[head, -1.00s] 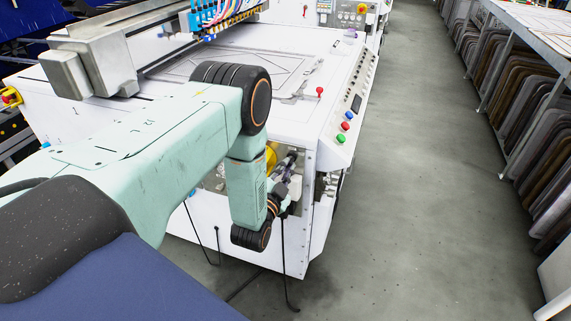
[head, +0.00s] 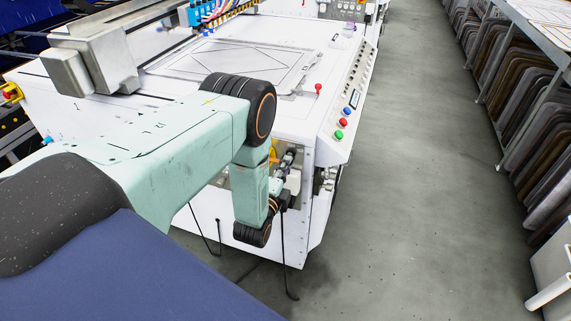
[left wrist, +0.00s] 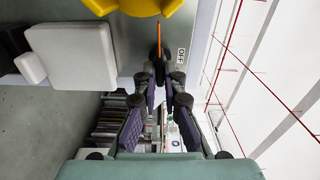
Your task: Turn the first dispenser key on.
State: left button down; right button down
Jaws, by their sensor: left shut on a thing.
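My left gripper (left wrist: 162,80) shows in the left wrist view with its dark, purple-padded fingers close together at the tips. It is shut on the dispenser key (left wrist: 158,62), a dark narrow piece with an orange strip running up from it. An OFF label (left wrist: 181,55) is on the panel just right of the key. In the head view the left gripper (head: 287,160) is small and partly hidden behind my forearm, at the open end of the white machine (head: 300,128). The key cannot be made out there. My right gripper is not in view.
In the left wrist view, a yellow part (left wrist: 150,6) and a pale box (left wrist: 72,52) lie close to the fingers. The machine's sloped control panel carries red and green buttons (head: 339,134). A clear grey floor aisle (head: 420,180) runs along its right side.

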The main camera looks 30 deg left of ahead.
pick_arm(q)
jog(key=shift+m, duration=0.4)
jog(key=c, duration=1.5)
grip_release()
jog(key=shift+o, duration=0.2)
jog(key=v, duration=1.2)
jog(key=shift+w, duration=0.1)
